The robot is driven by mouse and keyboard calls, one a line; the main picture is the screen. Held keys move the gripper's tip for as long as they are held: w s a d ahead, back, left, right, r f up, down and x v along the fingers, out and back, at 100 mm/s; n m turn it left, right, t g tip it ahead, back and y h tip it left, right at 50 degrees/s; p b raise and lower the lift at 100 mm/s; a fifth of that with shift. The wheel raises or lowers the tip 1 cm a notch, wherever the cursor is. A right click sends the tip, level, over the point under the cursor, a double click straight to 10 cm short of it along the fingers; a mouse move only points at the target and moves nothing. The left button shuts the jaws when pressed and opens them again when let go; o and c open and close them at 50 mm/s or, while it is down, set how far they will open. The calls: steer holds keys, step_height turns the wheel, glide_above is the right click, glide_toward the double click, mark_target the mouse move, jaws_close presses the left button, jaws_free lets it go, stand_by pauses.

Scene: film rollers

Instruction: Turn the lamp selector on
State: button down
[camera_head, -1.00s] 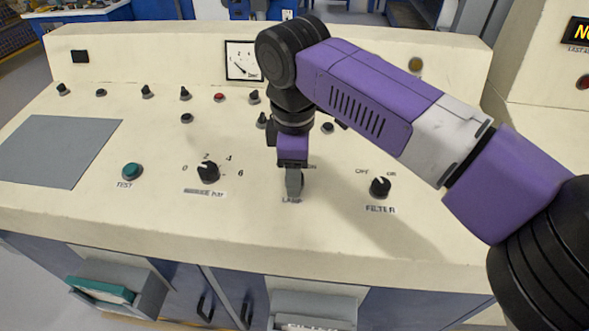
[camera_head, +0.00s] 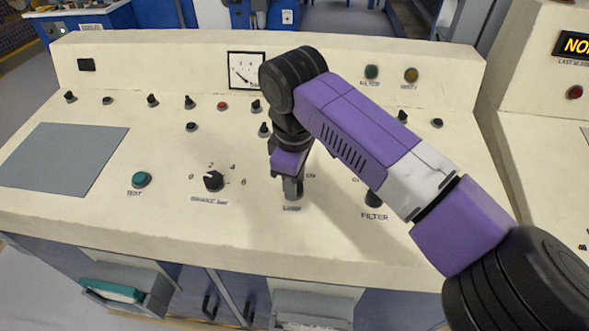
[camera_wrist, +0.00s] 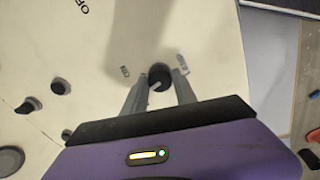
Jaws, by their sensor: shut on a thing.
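The lamp selector is a small black knob (camera_wrist: 160,76) in the wrist view, between the two grey fingers of my gripper (camera_wrist: 160,86). A pale pointer line shows on the knob. An ON label (camera_wrist: 125,71) lies to its left and another label to its right. In the head view, my gripper (camera_head: 293,190) points down at the cream panel, just above the LAMP label (camera_head: 292,209). It is shut on the lamp selector, which the fingers hide there. An ON label (camera_head: 311,175) shows to the right of the fingers.
On the cream panel (camera_head: 110,205), the black numbered knob (camera_head: 214,181) and green TEST button (camera_head: 141,179) stand to the left. The FILTER knob (camera_head: 374,198) is at the right, partly hidden by my arm. Several small knobs and a dial meter (camera_head: 246,70) are behind.

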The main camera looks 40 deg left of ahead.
steer(key=m+p, duration=0.4)
steer(key=p, duration=0.1)
steer(key=shift+s+r+m, duration=0.15)
steer(key=shift+r+m, duration=0.05)
steer(key=shift+m, duration=0.1)
steer(key=m+p, duration=0.4)
steer(key=shift+f, duration=0.2)
steer(key=c, duration=1)
jaws_free()
steer(key=shift+s+d+r+b, duration=0.1)
steer(key=shift+s+r+b, duration=0.1)
steer(key=shift+r, duration=1.75)
steer(key=shift+s+d+r+b, duration=0.1)
steer(key=shift+r+b, duration=0.1)
steer(key=shift+r, duration=1.75)
steer(key=shift+w, duration=0.1)
